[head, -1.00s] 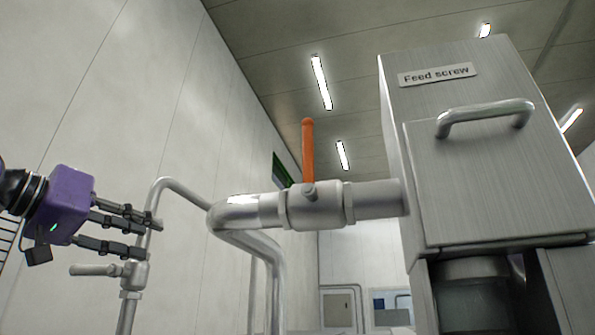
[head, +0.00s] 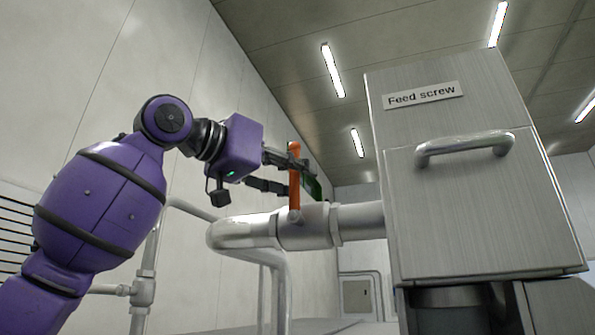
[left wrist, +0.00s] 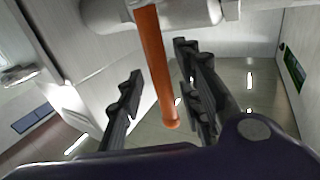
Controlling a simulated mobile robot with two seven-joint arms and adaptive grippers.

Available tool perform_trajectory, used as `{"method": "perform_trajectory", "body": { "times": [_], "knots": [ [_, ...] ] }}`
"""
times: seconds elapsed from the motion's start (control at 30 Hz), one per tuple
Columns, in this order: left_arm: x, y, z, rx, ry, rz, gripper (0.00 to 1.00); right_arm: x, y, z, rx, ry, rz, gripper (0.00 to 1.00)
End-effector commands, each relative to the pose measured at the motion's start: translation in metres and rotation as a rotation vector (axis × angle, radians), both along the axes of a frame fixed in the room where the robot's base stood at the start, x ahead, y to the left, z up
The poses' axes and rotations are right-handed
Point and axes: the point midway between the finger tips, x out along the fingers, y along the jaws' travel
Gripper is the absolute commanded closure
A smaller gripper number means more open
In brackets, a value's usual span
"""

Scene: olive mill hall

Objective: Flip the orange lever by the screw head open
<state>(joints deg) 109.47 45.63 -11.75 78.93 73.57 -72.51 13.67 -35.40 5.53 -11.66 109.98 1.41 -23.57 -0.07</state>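The orange lever (head: 294,192) stands upright on a grey valve body (head: 306,228) in the pipe left of the feed screw head (head: 440,130). My left gripper (head: 290,174) has come in from the left at the lever's upper part. In the left wrist view the lever (left wrist: 154,60) runs between the spread fingers of my left gripper (left wrist: 160,64), with gaps visible on both sides. Its free end lies closer to the palm. The gripper is open. My right gripper is in neither view.
The steel housing with a "Feed screw" label (head: 423,95) and a bar handle (head: 465,147) stands right of the valve. A bent pipe (head: 235,233) runs left of the valve. A pale wall (head: 60,90) rises on the left. A green sign is partly behind the fingers.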

Motion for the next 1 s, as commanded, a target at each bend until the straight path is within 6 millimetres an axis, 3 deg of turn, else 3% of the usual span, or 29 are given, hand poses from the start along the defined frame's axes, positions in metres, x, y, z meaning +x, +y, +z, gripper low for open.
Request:
{"method": "perform_trajectory", "body": {
  "times": [0.37, 0.6, 1.0],
  "knots": [
    [0.0049, -0.0044, 0.0003, -0.001, 0.0, 0.001, 0.68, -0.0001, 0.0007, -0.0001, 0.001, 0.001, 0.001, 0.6],
    [0.0047, -0.0044, 0.0003, -0.001, 0.0, 0.001, 1.0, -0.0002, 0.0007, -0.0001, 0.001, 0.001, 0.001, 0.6],
    [0.005, -0.0036, 0.0001, -0.007, 0.002, 0.001, 1.0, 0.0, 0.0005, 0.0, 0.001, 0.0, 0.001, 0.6]
  ]
}}
